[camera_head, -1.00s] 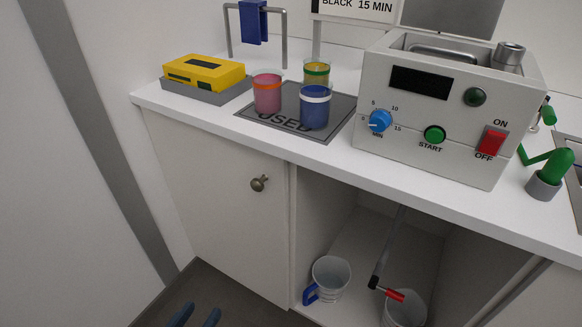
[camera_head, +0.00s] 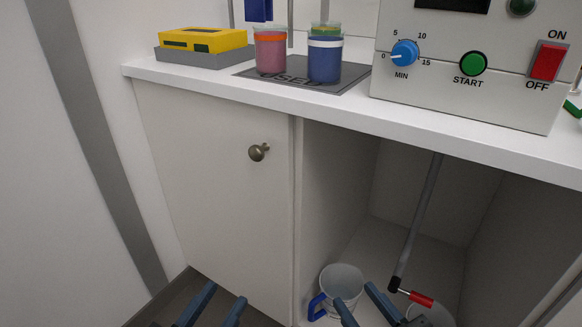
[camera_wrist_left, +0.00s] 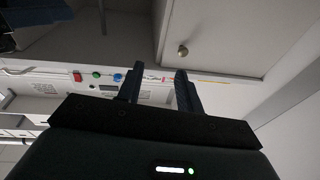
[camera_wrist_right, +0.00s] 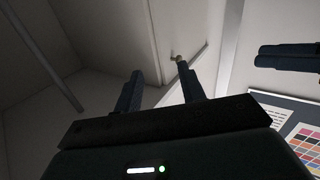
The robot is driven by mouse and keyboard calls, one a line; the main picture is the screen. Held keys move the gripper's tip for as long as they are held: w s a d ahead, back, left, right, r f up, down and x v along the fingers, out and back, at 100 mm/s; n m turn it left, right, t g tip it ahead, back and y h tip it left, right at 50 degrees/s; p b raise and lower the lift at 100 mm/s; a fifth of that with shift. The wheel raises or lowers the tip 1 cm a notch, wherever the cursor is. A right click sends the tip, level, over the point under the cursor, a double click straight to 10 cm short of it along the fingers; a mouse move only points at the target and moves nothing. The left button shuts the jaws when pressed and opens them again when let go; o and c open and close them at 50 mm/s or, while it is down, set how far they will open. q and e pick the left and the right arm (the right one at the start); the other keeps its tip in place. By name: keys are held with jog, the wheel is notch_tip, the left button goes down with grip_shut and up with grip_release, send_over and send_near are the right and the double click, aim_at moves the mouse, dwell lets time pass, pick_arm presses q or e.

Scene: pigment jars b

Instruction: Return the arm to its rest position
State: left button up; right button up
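My left gripper (camera_head: 227,294) is at the bottom of the head view, in front of the closed cabinet door. Its two fingers are apart with nothing between them, as the left wrist view (camera_wrist_left: 157,78) also shows. My right gripper (camera_head: 352,294) is to its right, low in front of the open cabinet bay. Its fingers are also apart and empty in the right wrist view (camera_wrist_right: 160,72). In the head view it overlaps a mug with a blue handle (camera_head: 342,279), and I cannot tell the gap between them. Most of both arms is out of view.
The white counter edge (camera_head: 230,85) is above both grippers. On it stand a yellow box (camera_head: 203,40), a pink jar (camera_head: 270,52), a blue jar (camera_head: 324,60) and a timer machine (camera_head: 430,83). A door knob (camera_head: 259,152) sticks out.

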pick_arm(q)
jog(key=s+a+r+n+g+y+p, duration=0.1)
jog(key=r+p, duration=0.4)
jog(key=p, duration=1.3)
jog(key=s+a+r+n+g+y+p, duration=0.1)
jog(key=a+r+g+y+p, duration=0.2)
jog(key=p, duration=1.5)
jog(key=r+g+y, duration=0.1)
jog(key=g, duration=0.2)
jog(key=shift+a+r+n, duration=0.25)
jog(key=shift+r+n, duration=0.05)
jog(key=shift+r, duration=0.05)
pick_arm(e)
jog(key=s+d+r+m+g+h, duration=0.1)
jog(key=d+r+g+h, duration=0.1)
jog(key=r, duration=0.4)
jog(key=s+d+r+m+g+h, duration=0.1)
jog(key=s+d+r+g, duration=0.1)
jog(key=r, duration=0.3)
jog(key=shift+s+r+m+g+h, duration=0.3)
jog(key=shift+r+g+h, duration=0.1)
jog(key=shift+g, duration=0.3)
pick_arm(q)
jog(key=shift+s, duration=0.1)
pick_arm(e)
jog(key=shift+c, duration=0.2)
